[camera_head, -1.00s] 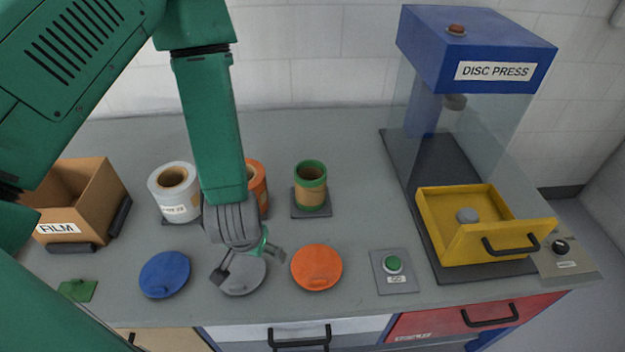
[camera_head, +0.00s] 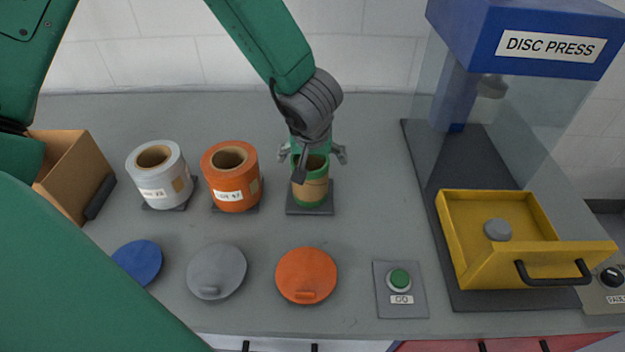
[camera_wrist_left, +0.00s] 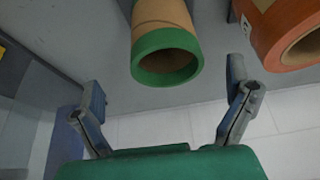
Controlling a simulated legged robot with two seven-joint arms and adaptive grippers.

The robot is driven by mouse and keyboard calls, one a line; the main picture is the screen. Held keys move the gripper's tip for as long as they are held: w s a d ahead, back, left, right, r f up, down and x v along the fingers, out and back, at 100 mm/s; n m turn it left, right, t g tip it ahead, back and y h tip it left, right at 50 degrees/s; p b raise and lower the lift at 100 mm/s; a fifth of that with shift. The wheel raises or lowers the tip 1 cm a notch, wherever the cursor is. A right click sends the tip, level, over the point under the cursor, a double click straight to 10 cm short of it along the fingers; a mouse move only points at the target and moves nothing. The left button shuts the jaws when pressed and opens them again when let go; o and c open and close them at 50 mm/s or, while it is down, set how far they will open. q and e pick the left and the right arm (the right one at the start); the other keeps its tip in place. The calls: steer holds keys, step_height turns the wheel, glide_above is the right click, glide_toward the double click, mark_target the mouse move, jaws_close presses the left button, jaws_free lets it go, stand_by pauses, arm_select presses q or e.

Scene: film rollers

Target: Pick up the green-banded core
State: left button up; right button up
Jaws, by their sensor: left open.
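The green-banded core (camera_head: 311,190) is a brown tube with green ends, standing upright on a dark square pad (camera_head: 322,207). My left gripper (camera_head: 312,156) is open above and around its top in the head view, and it partly hides the rim. In the left wrist view the core (camera_wrist_left: 165,45) lies ahead of the two spread fingers of my left gripper (camera_wrist_left: 165,105), roughly between them but farther out. No finger visibly touches it there. My right gripper is not in view.
An orange roll (camera_head: 232,180) and a white roll (camera_head: 160,178) stand left of the core. Blue, grey and orange (camera_head: 306,278) discs lie in front, beside a green GO button (camera_head: 400,280). The disc press with its open yellow drawer (camera_head: 470,262) is at right; a cardboard box (camera_head: 72,165) is at left.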

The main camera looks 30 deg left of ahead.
mark_target(309, 168)
arm_select(q)
steer(key=x, duration=0.2)
steer(key=shift+w+f, duration=0.3)
steer(key=shift+w, duration=0.05)
steer(key=shift+w+a+f, duration=0.1)
steer(key=shift+a+f, duration=0.1)
steer(key=shift+a, duration=0.1)
steer(key=a+f, duration=0.1)
steer(key=f, duration=0.1)
steer(key=w+a+f, duration=0.1)
steer(key=f, duration=0.1)
steer(key=shift+w+a+b, duration=0.25)
steer(key=shift+b, duration=0.15)
steer(key=shift+w+d+f, duration=0.1)
steer(key=shift+w+f, duration=0.05)
steer(key=shift+f, duration=0.15)
steer(key=shift+d+r, duration=0.15)
steer(key=shift+d, duration=0.4)
steer(key=c, duration=1.1)
steer(key=shift+a, duration=0.35)
steer(key=shift+c, duration=0.3)
